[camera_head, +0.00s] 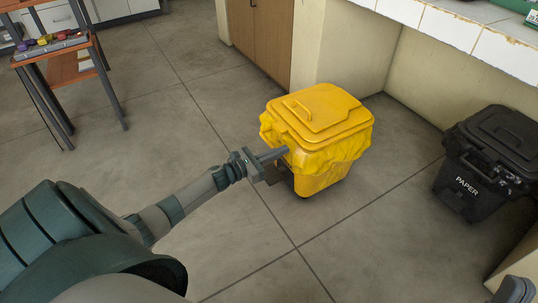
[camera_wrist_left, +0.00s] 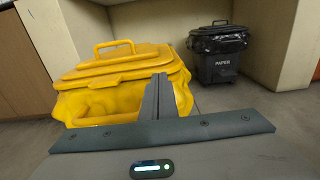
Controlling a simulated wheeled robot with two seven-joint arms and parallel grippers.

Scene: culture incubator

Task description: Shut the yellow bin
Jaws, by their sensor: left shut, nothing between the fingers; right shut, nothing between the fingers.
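The yellow bin (camera_head: 322,178) stands on the floor in the middle of the head view, with a crumpled yellow liner hanging out around its rim. Its lid (camera_head: 345,107), with a raised handle, lies down flat over the top. The bin (camera_wrist_left: 95,103) and its lid (camera_wrist_left: 125,66) fill the left of the left wrist view, where the lid also looks down. My left gripper (camera_head: 284,152) is shut and empty. Its tips are at the near left side of the bin, around lid-rim height; I cannot tell whether they touch. The shut fingers (camera_wrist_left: 159,97) show in the wrist view.
A black bin marked PAPER (camera_head: 490,160) stands to the right, below a tiled counter (camera_head: 465,35). A wooden cabinet (camera_head: 260,40) is behind the yellow bin. A small shelf (camera_head: 70,62) stands at the upper left. The floor left of the yellow bin is clear.

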